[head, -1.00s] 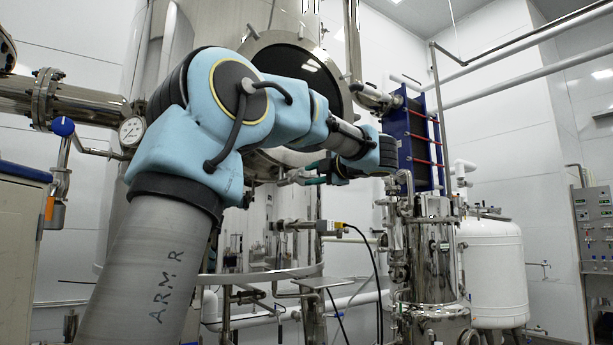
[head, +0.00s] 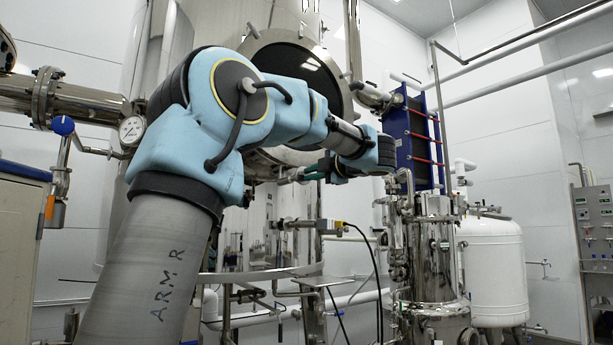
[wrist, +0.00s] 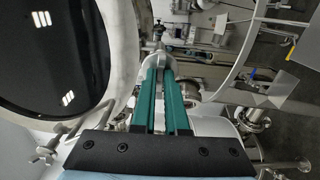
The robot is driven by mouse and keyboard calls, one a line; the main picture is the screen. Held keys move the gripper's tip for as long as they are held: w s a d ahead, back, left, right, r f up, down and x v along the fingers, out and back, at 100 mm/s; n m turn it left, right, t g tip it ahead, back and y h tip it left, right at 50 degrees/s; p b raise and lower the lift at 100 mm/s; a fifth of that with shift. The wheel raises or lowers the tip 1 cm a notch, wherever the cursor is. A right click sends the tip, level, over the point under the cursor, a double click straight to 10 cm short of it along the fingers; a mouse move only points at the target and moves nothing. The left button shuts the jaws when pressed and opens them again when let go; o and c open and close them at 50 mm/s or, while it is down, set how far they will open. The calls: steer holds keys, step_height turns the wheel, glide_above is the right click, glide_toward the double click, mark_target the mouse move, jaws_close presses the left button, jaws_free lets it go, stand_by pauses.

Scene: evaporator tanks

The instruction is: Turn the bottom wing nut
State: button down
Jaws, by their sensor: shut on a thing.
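The bottom wing nut (wrist: 159,48) is a small metal part at the lower rim of the round manhole. In the wrist view it lies at the far end of my two green fingers, partly hidden by them. My gripper (wrist: 159,74) is shut on it. In the head view my gripper (head: 305,174) is at the lower right of the manhole, and the nut (head: 284,179) is too small to tell its angle.
The dark round manhole (wrist: 50,60) of the steel tank is close on the left. Another wing-nut clamp (wrist: 45,152) is at lower left. A curved metal ledge (wrist: 235,70) lies to the right. A blue-framed plate unit (head: 418,140) stands right of my wrist.

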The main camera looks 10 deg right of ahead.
steer(key=n+b, duration=0.2)
steer(key=b, duration=0.1)
stand_by(0.4)
steer(key=shift+n+b, duration=1.2)
steer(key=shift+n, duration=0.1)
